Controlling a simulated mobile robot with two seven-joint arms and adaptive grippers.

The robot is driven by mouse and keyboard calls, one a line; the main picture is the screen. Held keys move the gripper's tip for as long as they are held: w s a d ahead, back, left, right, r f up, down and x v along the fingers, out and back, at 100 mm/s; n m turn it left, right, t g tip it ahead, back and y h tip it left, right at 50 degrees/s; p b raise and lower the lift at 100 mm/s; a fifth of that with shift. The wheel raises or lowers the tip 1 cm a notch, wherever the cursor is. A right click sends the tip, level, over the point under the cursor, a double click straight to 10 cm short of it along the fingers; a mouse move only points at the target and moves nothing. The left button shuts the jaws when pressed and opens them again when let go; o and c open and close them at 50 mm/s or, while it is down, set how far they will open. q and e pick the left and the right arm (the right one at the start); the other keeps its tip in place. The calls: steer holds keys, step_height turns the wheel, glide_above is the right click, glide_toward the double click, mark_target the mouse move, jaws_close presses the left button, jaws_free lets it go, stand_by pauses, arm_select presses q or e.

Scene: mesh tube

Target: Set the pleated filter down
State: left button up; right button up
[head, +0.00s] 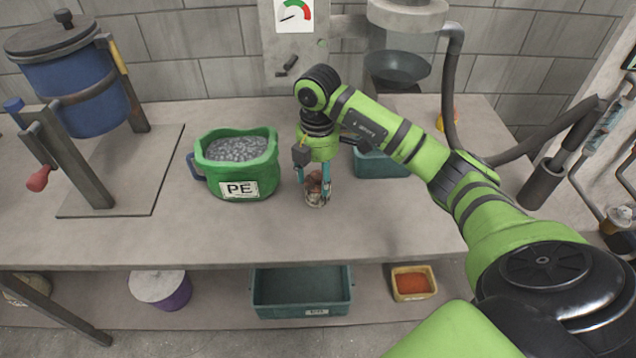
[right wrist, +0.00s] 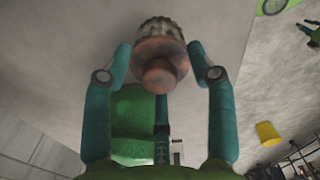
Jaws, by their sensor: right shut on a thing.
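The pleated filter (head: 317,190) is a small cylinder with a copper-brown end and a paler pleated body. In the head view it is upright between the teal fingers of my right gripper (head: 313,184), just above or on the workbench (head: 400,225); I cannot tell if its base touches. In the right wrist view the filter (right wrist: 160,35) sits between both fingertips of the right gripper (right wrist: 159,58), its round copper knob facing the camera. The right gripper is shut on it. My left gripper is not in view.
A green tub (head: 265,178) marked PE, full of grey pellets, stands left of the filter. A blue drum (head: 85,95) on a stand is far left. The bench front is clear.

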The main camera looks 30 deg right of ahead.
mark_target(318, 187)
step_height(318, 187, down, 4)
steer(key=shift+r+p, duration=0.25)
steer(key=shift+p, duration=0.25)
steer(key=shift+f, duration=0.15)
steer(key=shift+c, duration=0.2)
steer(key=shift+f, duration=0.1)
steer(key=shift+f, duration=0.1)
steer(key=o, duration=1.2)
